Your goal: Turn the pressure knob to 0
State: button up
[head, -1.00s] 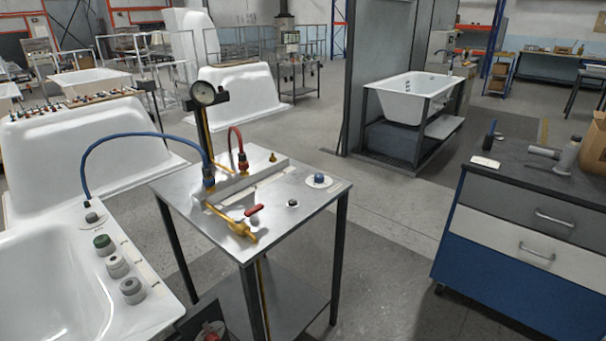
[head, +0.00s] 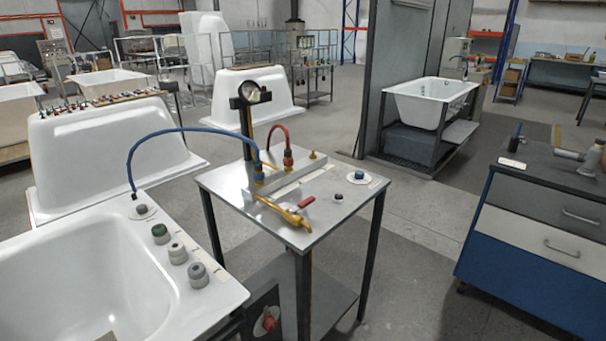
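A metal test table (head: 225,183) stands in the middle of the head view. On its right side a blue knob (head: 360,175) sits on a round white plate, and a small black knob (head: 338,197) is beside it. A round pressure gauge (head: 252,92) tops a dark post at the table's back left. A red knob (head: 268,322) shows on a dark box below the table's front left. No readable label tells which is the pressure knob, and its setting is too small to read. My gripper is not in view.
A white bathtub (head: 60,265) with green and grey knobs (head: 178,252) on its rim fills the lower left. A blue hose (head: 150,140) arches from it to the table. A drawer cabinet (head: 540,230) stands right; floor between is clear.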

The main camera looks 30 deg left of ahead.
aim_at(359, 175)
jog(key=u, duration=1.25)
jog(key=i, duration=1)
jog(key=z, duration=0.05)
